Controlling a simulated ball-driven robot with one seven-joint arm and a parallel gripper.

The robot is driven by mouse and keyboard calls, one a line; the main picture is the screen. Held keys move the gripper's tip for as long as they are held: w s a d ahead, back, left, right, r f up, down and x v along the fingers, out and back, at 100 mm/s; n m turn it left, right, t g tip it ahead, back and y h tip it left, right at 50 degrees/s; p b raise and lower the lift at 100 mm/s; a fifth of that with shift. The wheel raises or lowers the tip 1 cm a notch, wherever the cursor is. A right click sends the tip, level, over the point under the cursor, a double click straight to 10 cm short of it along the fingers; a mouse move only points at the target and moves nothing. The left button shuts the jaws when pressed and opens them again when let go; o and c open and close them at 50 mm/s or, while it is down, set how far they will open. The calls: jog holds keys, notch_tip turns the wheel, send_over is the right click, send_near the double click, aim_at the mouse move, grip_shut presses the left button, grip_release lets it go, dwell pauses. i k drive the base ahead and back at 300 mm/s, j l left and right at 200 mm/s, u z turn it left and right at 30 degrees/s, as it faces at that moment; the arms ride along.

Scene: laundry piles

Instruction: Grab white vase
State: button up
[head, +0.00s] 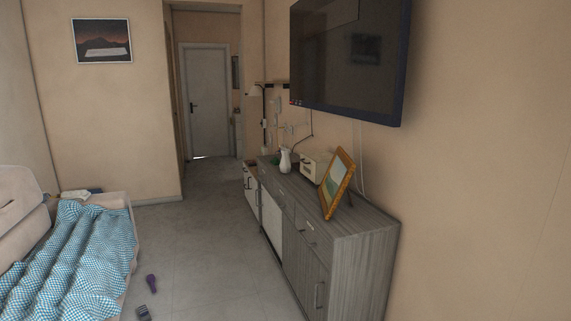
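A white vase (285,161) stands upright on top of the grey wooden sideboard (350,222), toward its far half. It is small in the head view and nothing in front hides it. A cream box-like object (314,168) stands just to its right, and a small green item (274,160) lies to its left. My gripper is not in view.
A gold picture frame (338,183) leans on the sideboard's near part. A television (350,60) hangs above it. A sofa with a blue checked blanket (75,260) is at left. The floor (205,245) between is mostly clear.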

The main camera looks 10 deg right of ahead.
aim_at(284, 165)
jog(key=i+j+u, duration=0.25)
jog(key=i, duration=0.6)
jog(key=i+u, duration=0.3)
jog(key=i, duration=2.5)
